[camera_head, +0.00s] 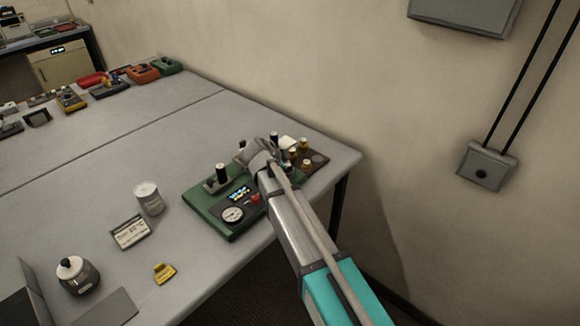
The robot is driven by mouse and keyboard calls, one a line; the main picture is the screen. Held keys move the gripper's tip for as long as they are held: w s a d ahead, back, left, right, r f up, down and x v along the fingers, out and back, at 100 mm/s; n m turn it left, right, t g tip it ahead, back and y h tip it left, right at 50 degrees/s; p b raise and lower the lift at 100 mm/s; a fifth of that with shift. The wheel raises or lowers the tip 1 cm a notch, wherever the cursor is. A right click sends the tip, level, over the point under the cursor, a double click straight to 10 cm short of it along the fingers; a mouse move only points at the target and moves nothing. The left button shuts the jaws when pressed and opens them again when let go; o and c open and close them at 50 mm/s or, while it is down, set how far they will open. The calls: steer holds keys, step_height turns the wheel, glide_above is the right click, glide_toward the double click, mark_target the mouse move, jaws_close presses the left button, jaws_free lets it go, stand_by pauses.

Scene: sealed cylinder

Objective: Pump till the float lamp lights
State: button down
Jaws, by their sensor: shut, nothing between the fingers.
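A green unit (213,205) lies near the table's right end. It carries a round white dial (232,214), a small panel with blue and yellow marks (239,194), a red knob (255,198) and a black-topped upright handle (220,173). I cannot tell which part is the float lamp or whether one is lit. My gripper (250,152) is at the far end of my arm, over the unit's back right part. It is shut and empty; its fingertips are mostly hidden. A second black upright (274,138) stands just behind it. My arm covers the unit's right side.
A brown board (316,161) with brass pieces sits close to the right of my gripper. A grey can (148,198), a small sign (130,232), a lidded jar (78,275) and a yellow piece (164,272) stand to the left. The table's middle is clear. A wall rises behind.

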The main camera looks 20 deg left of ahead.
steer(key=shift+r+p, duration=1.05)
steer(key=shift+r, duration=0.1)
step_height(320, 180, up, 5)
steer(key=p, duration=0.5)
stand_by(2.4)
steer(key=shift+w, duration=0.1)
